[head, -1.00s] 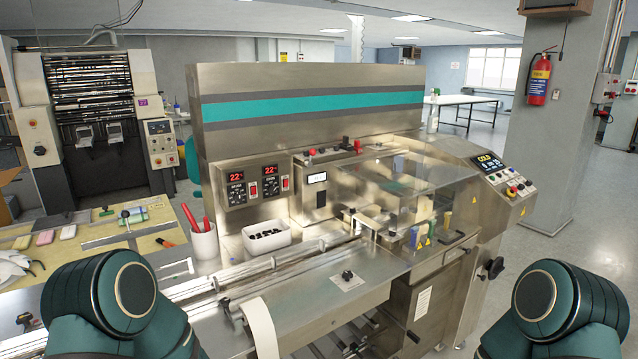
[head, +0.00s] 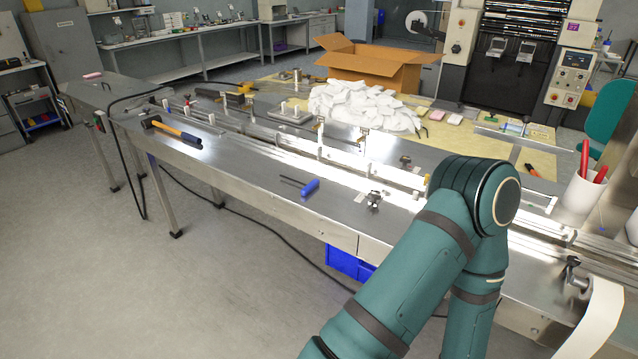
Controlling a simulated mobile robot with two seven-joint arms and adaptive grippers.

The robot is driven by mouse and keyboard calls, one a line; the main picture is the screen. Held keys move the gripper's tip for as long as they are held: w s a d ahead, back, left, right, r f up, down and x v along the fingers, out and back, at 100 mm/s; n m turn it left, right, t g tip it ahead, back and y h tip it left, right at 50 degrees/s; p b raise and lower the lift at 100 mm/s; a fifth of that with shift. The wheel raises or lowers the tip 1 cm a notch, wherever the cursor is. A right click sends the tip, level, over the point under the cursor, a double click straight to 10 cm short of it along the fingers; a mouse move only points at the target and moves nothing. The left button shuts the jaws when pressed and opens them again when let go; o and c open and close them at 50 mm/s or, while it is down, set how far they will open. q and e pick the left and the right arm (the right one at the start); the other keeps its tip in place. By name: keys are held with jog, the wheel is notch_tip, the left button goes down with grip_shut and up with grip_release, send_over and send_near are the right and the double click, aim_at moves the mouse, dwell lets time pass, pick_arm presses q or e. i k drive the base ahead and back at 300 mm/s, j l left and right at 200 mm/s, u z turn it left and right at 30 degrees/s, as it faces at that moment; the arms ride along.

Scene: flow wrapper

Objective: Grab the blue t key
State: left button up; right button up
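A tool with a blue handle and thin dark shaft (head: 310,188), matching the blue t key, lies on the steel table (head: 262,187) near its front edge in the head view. Its shaft points left and its handle is at the right end. Nothing is touching it from above. Neither of my grippers is in view.
A black clamp-like part (head: 374,200) sits right of the key. A hammer with an orange and blue handle (head: 172,131) lies at the left. A rail (head: 345,155) runs behind the key. A cardboard box (head: 375,65) and white cloth pile (head: 365,105) are farther back.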

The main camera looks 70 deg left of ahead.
aim_at(309, 187)
jog(key=u, duration=2.3)
jog(key=z, duration=0.8)
jog(key=i+j+z, duration=0.1)
jog(key=j+z, duration=0.7)
jog(key=z, duration=0.2)
jog(key=j+z, duration=0.2)
jog(key=j, duration=0.3)
jog(key=k+j+z, duration=0.2)
jog(key=j, duration=0.25)
